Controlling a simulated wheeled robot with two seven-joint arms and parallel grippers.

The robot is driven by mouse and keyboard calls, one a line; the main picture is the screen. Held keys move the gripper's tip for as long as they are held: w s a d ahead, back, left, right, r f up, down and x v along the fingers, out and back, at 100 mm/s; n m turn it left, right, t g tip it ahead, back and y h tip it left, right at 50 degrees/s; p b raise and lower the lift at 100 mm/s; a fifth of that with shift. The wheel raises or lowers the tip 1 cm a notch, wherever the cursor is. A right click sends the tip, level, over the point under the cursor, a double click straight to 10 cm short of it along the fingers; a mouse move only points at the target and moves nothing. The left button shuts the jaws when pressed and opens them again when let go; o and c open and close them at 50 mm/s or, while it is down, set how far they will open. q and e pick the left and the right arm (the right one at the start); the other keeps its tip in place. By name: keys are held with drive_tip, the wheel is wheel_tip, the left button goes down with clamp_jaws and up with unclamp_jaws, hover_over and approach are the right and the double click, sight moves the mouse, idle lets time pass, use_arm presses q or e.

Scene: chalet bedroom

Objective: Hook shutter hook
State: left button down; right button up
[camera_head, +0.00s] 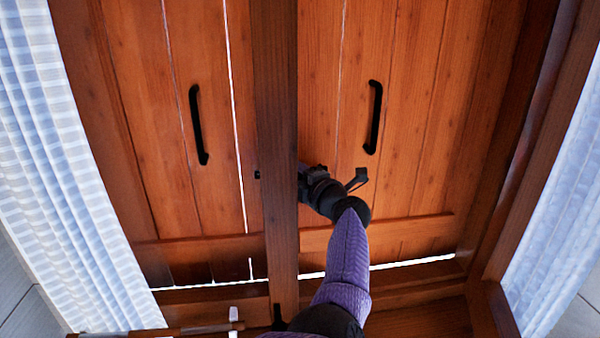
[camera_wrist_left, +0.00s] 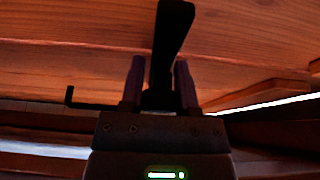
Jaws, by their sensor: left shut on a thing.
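Two wooden shutters, left (camera_head: 180,130) and right (camera_head: 415,130), stand side by side with a dark central batten (camera_head: 276,120) between them. My left gripper (camera_head: 308,178) reaches up from below and is at the batten's right edge. In the left wrist view, my left gripper's fingers (camera_wrist_left: 158,85) are shut on a dark bar (camera_wrist_left: 170,45), seemingly the shutter hook, which extends up past them. A small black fitting (camera_head: 257,174) shows just left of the batten. Whether the hook touches it is hidden. My right gripper is not in view.
Black handles, left (camera_head: 197,125) and right (camera_head: 374,118), stick out from the shutters. White curtains hang at left (camera_head: 60,150) and right (camera_head: 560,200). A small black L-shaped piece (camera_wrist_left: 71,96) shows left of the fingers in the wrist view. A wooden ledge (camera_head: 400,318) lies below.

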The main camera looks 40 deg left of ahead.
use_arm(q)
drive_tip(key=shift+f, duration=0.1)
idle(0.4)
drive_tip(key=shift+c, duration=1.8)
unclamp_jaws()
drive_tip(key=shift+d, duration=0.1)
drive_tip(key=p+v, duration=0.2)
drive_tip(key=v, duration=0.7)
drive_tip(key=shift+s+d, duration=0.15)
drive_tip(key=shift+d, duration=0.2)
